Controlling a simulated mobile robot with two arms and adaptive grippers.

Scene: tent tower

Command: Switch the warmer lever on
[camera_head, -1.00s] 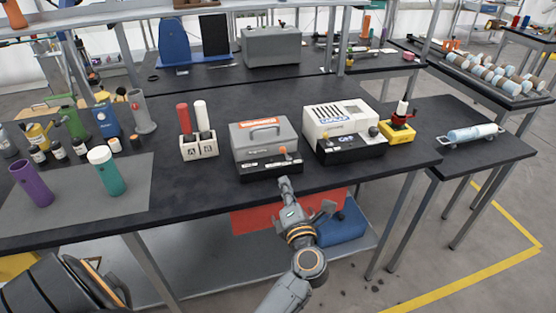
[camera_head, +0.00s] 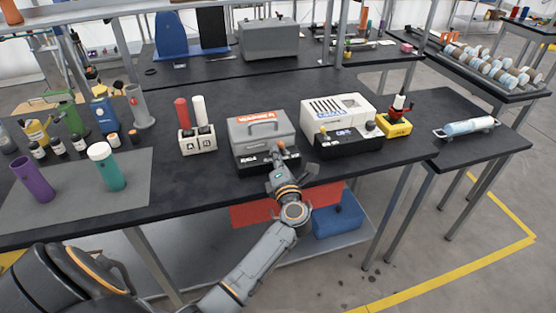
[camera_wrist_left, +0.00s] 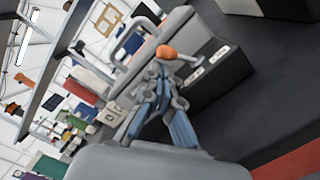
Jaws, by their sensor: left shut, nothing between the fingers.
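The warmer (camera_head: 262,132) is a grey box with a handle on top, an orange label and a black front base, on the dark workbench. Its lever has an orange knob (camera_head: 281,146) at the front right of the base. The knob also shows in the left wrist view (camera_wrist_left: 166,52), with a short metal bar running right from it. My left gripper (camera_head: 279,167) is at the warmer's front, shut and empty. In the left wrist view its fingertips (camera_wrist_left: 162,72) are just below the knob; I cannot tell whether they touch it. My right gripper is not in view.
A white machine with a black base (camera_head: 341,124) stands right of the warmer. A holder with red and white sticks (camera_head: 198,141) stands left. A yellow device (camera_head: 396,125) is farther right. Purple (camera_head: 33,179) and teal (camera_head: 107,168) cylinders stand on a grey mat.

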